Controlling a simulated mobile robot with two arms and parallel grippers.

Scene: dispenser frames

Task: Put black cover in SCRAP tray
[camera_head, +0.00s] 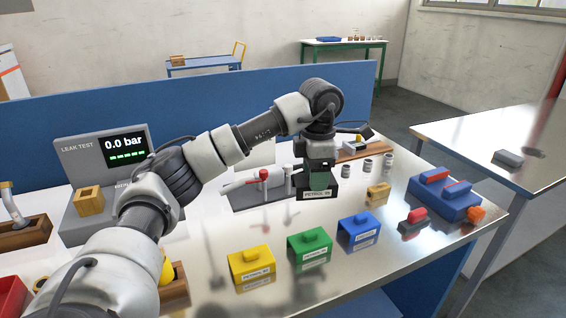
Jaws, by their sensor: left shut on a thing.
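The black cover (317,195), with a white label on its front, is in the middle of the head view. My left gripper (319,178) reaches down from above and is shut on its top. I cannot tell whether the cover touches the table or hangs just above it. No tray with a readable SCRAP label shows. Part of a red tray (10,297) shows at the lower left edge, with no label visible. My right gripper is not in view.
Yellow (251,268), green (310,249) and blue (358,233) covers stand along the front of the metal table. A leak test unit (105,155) reading 0.0 bar stands at the left. A blue block (445,197) and a red-topped piece (414,220) are at the right.

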